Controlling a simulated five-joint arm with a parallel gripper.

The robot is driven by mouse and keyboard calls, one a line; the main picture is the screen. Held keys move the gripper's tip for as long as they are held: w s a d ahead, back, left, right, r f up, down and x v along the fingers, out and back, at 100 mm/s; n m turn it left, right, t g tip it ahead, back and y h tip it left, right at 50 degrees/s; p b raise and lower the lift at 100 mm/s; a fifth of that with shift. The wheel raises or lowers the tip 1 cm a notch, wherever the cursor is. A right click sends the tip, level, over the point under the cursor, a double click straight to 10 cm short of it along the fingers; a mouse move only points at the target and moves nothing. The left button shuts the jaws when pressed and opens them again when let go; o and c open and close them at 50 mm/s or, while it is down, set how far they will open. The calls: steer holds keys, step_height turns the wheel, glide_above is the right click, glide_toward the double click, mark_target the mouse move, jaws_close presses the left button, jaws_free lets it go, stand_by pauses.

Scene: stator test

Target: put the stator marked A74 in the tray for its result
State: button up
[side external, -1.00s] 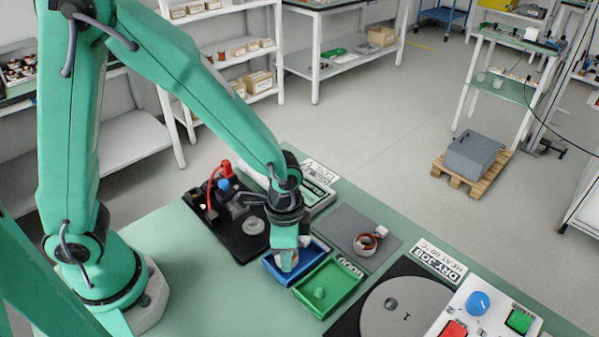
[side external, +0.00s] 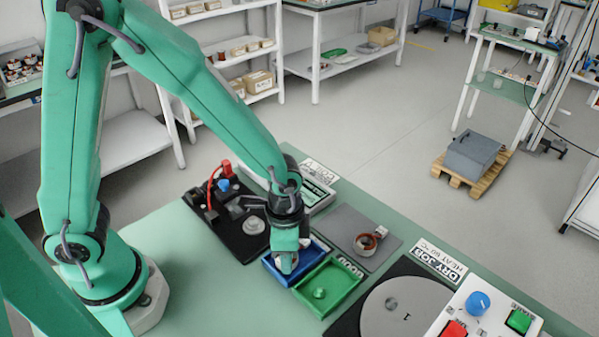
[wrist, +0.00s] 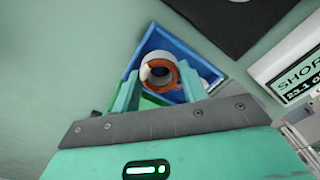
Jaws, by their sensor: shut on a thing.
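My gripper (side external: 287,264) points down over the blue tray (side external: 269,267). In the wrist view its two green fingers (wrist: 159,90) are shut on a stator (wrist: 160,72), a pale ring with copper-coloured winding. Behind the stator shows the inside of the blue tray (wrist: 205,68). I cannot tell whether the stator touches the tray floor. No A74 mark is readable on it. In the side view the fingers mostly hide it. The green tray (side external: 343,290) stands right beside the blue one and has a small round green piece inside.
Another stator (side external: 367,244) lies on a grey mat (side external: 345,225). A black fixture with a red lead (side external: 212,185) stands behind left. A display reading SHORT (wrist: 300,83) is near it. At right are a round plate (side external: 390,308) and a button panel (side external: 485,310). The front-left bench is clear.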

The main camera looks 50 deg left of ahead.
steer(key=o, duration=1.1)
steer(key=shift+o, duration=0.6)
steer(key=shift+s, duration=0.1)
step_height(320, 180, up, 8)
steer(key=shift+w, duration=0.2)
steer(key=shift+a, duration=0.1)
